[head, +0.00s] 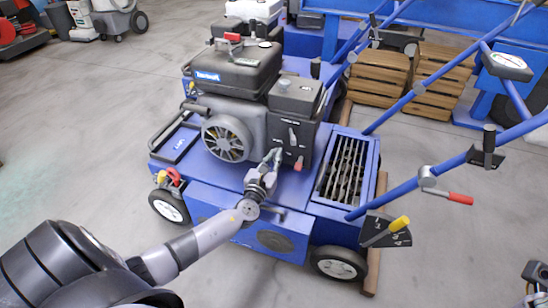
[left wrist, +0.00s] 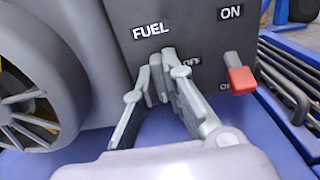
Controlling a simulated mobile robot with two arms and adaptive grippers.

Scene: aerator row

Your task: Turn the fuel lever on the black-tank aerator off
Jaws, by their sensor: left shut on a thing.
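The black-tank aerator is a blue machine (head: 215,173) with an engine under a black tank (head: 238,65), in the middle of the head view. A dark control box (head: 300,100) sits at the engine's right side. My left gripper (head: 274,157) reaches its front face. In the left wrist view my left gripper (left wrist: 162,80) has its fingers below the word FUEL, closed on a small pale-grey lever, the fuel lever (left wrist: 156,77). The fingers hide most of it, so its exact angle cannot be told. The word OFF shows just right of the fingers.
A red-tipped lever (left wrist: 238,78) stands right of my fingers, also in the head view (head: 298,163). The recoil-starter housing (left wrist: 40,80) is close on the left. Handlebars with a yellow-handled lever (head: 399,224) rise at the right. Wooden crates (head: 437,80) stand behind.

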